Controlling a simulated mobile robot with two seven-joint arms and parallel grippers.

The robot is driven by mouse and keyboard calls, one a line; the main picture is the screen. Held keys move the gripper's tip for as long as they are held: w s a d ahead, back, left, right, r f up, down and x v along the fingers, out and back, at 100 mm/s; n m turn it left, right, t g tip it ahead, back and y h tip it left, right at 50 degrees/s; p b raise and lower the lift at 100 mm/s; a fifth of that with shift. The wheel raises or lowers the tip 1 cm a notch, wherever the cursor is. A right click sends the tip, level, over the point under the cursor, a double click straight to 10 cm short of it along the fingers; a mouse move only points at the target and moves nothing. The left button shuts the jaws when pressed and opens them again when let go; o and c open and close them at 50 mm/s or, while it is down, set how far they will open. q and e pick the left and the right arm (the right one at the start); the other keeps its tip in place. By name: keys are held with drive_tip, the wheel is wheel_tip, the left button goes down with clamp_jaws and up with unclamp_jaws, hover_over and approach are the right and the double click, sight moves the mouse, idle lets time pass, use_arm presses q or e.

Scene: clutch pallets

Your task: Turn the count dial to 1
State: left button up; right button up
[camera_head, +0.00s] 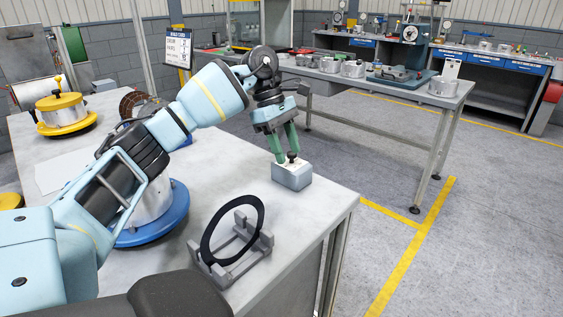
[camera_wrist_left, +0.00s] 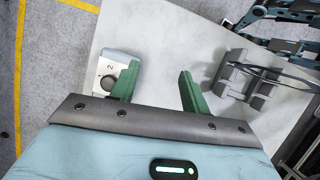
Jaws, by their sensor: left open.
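The count dial is a black knob (camera_head: 292,156) on a small grey box (camera_head: 292,179) with a light top, near the far right corner of the table. In the left wrist view the knob (camera_wrist_left: 109,83) shows beside a printed 2 on the box's white face; its pointer setting cannot be read. My left gripper (camera_head: 287,153) is above the box with its green fingers pointing down, open. In the left wrist view the gap between the fingers (camera_wrist_left: 157,86) is empty, and the knob lies just outside the left finger, partly hidden by it. My right gripper is not in view.
A black ring (camera_head: 211,240) stands in a grey cradle (camera_head: 262,243) at the near right of the table (camera_head: 220,177). A blue-based metal part (camera_head: 178,217) and a yellow-topped part (camera_head: 62,107) are at left. Bare tabletop lies between box and cradle.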

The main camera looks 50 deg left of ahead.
use_arm(q)
drive_tip(key=s+d, duration=0.5)
drive_tip(key=s, duration=0.1)
drive_tip(key=shift+r+b, duration=0.4)
drive_tip(key=shift+b, duration=0.05)
drive_tip(key=shift+d+r, duration=0.1)
